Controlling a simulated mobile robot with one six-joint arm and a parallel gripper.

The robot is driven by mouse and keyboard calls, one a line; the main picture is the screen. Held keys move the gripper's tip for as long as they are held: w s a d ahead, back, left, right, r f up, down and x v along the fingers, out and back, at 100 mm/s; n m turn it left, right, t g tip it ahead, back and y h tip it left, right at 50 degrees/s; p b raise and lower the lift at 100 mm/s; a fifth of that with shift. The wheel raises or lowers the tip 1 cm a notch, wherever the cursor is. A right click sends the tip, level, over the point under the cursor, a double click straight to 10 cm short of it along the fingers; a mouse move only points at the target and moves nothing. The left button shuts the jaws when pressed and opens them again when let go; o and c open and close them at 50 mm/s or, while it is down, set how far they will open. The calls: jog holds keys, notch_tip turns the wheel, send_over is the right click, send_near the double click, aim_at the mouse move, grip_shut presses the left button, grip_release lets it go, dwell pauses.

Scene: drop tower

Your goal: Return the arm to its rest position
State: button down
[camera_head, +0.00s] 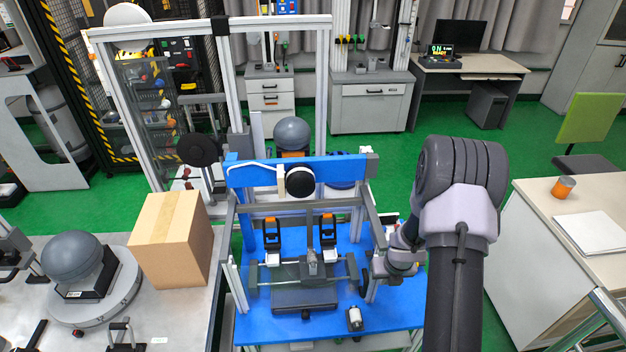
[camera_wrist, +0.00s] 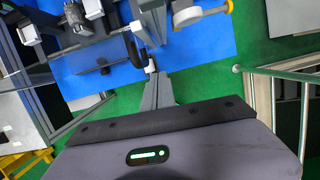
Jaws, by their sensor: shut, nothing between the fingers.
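My arm (camera_head: 462,210) rises at the right of the head view, with its dark, rounded elbow high and its wrist (camera_head: 402,262) at the right side of the blue drop-tower stand. In the wrist view, my gripper (camera_wrist: 159,80) shows as narrow grey fingers beyond the dark-edged hand body (camera_wrist: 175,145). The fingers are together and hold nothing. They point over the edge of the blue base, with green floor beside it. In the head view the fingers are too small and covered to make out clearly.
The drop-tower stand with its blue base plate (camera_head: 398,312) is close to my wrist. A cardboard box (camera_head: 172,240) and a grey dome on a round plate (camera_head: 95,310) sit on the left bench. Green floor (camera_head: 400,165) is open behind.

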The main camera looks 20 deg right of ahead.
notch_tip(320, 180, up, 16)
jog(key=w+a+m+t+h+b, duration=0.15)
jog(key=m+h+b, duration=0.25)
jog(key=m+b, duration=0.75)
jog(key=s+a+r+m+y+b, duration=0.2)
jog(key=s+a+m+y, duration=0.1)
jog(key=s+a+m, duration=0.8)
jog(key=s+a+r+m+t+y+b, duration=0.1)
jog(key=s+a+r+m+y+b, duration=0.1)
jog(key=s+a+m, duration=0.9)
jog(key=a+m+y+b, duration=0.1)
jog(key=m, duration=0.3)
jog(key=shift+r+y, duration=0.3)
